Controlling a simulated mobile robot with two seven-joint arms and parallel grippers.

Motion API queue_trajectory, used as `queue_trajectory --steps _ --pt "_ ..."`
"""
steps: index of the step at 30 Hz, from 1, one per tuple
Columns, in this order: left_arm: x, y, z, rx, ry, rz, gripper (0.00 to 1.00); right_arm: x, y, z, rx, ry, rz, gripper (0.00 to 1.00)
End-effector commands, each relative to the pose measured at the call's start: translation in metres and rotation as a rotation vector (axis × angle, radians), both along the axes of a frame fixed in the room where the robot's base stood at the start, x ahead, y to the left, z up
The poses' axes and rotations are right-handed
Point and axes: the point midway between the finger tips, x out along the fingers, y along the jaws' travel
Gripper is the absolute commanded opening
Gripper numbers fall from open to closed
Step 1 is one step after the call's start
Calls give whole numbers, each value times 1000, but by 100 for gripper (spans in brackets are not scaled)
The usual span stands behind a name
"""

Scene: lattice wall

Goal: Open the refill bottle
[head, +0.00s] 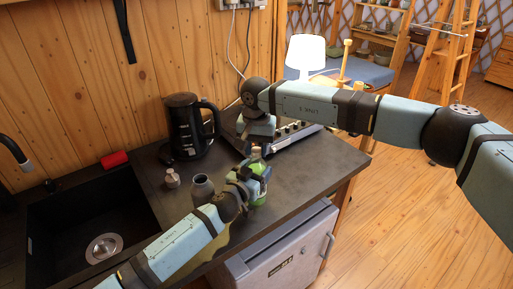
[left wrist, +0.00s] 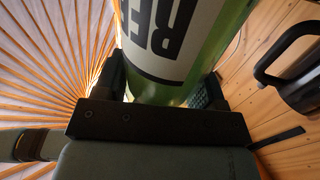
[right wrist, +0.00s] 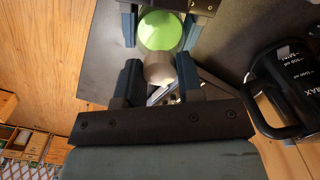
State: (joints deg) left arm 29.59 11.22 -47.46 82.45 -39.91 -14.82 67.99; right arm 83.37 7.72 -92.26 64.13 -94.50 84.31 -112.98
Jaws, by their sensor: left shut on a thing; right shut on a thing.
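The refill bottle (head: 258,172) is green with a white label and large dark letters, which show in the left wrist view (left wrist: 185,40). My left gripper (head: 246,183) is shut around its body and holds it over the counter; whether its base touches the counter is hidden. My right gripper (head: 258,152) is above it, with its fingers shut on the beige cap (right wrist: 158,69). In the right wrist view the cap overlaps the edge of the green bottle top (right wrist: 160,30). I cannot tell whether cap and bottle are apart.
A grey open bottle (head: 203,190) and a small beige stopper (head: 172,179) stand left of my left gripper. A sink (head: 85,225) lies left; the counter's right side is clear.

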Motion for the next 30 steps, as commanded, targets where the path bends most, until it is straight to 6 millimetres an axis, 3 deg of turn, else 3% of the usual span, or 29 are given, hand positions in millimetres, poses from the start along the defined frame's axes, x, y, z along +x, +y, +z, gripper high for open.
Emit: queue_trajectory --steps 13,30 --pt "0 0 0 0 0 0 0 0 0 2 0 -1 -2 6" --pt "0 0 0 0 0 0 0 0 0 21 0 -2 -2 6"
